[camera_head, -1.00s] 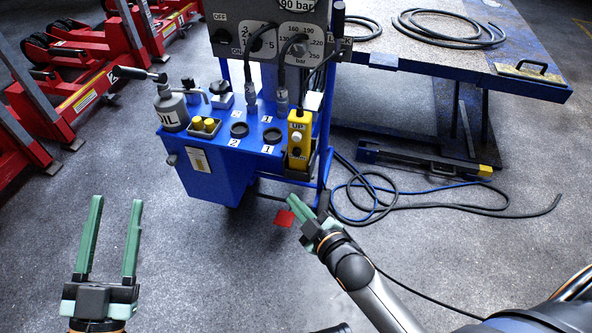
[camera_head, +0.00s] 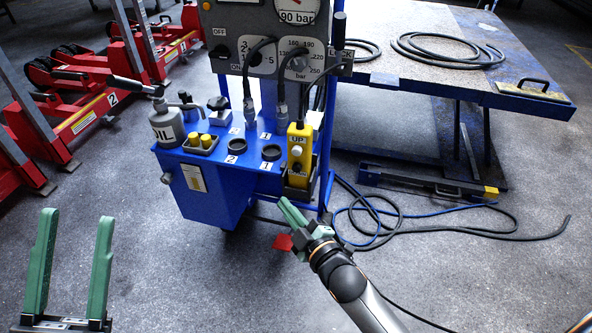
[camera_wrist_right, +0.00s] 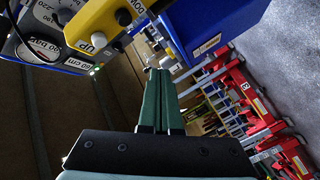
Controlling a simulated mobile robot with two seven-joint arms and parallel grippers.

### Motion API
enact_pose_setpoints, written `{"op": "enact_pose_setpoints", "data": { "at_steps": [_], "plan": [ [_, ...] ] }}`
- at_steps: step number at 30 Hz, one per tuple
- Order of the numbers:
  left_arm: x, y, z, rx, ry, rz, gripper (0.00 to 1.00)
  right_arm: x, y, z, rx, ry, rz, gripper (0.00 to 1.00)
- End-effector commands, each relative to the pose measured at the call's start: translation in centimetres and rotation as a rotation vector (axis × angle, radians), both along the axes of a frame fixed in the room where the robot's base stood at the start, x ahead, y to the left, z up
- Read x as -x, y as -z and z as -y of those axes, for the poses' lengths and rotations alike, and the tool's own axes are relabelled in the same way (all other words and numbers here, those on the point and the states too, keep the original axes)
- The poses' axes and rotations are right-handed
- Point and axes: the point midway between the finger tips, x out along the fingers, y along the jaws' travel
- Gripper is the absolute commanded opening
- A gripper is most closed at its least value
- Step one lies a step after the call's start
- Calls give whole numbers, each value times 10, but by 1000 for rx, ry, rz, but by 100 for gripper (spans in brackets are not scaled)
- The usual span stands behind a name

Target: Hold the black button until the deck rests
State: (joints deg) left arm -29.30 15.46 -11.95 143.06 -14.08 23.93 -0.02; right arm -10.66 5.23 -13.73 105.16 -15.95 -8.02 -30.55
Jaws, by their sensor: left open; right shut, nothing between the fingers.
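The yellow pendant (camera_head: 299,142) hangs upright in a holder at the right side of the blue hydraulic unit. Its white button (camera_head: 297,151) sits under the UP label. A dark button (camera_head: 297,169) shows small lower down. My right gripper (camera_head: 281,200) is shut and empty, just below the pendant and apart from it. In the right wrist view its fingertips (camera_wrist_right: 160,73) point toward the unit, with the pendant (camera_wrist_right: 88,27) at upper left. The deck (camera_head: 455,55) stands raised on its blue frame. My left gripper (camera_head: 73,215) is open and empty at lower left.
The blue unit (camera_head: 208,200) carries an oil can (camera_head: 167,126), sockets and a grey gauge panel (camera_head: 230,20). Hoses (camera_head: 480,210) lie on the floor to the right. Red jacks (camera_head: 85,110) stand at left. A red patch (camera_head: 283,242) is beside my right gripper.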

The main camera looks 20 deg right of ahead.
Motion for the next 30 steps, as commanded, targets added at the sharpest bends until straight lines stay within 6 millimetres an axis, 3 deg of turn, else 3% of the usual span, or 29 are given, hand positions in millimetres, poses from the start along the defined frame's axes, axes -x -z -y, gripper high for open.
{"op": "enact_pose_setpoints", "data": {
  "at_steps": [5,15,30],
  "plan": [
    [9,-2,1,2,15,49,50,-22,1,15,4,0,3,0],
    [7,6,2,12,25,33,50,-56,0,38,3,0,1,0],
    [7,6,3,8,27,35,50,-65,0,44,-1,1,0,0]
  ]
}}
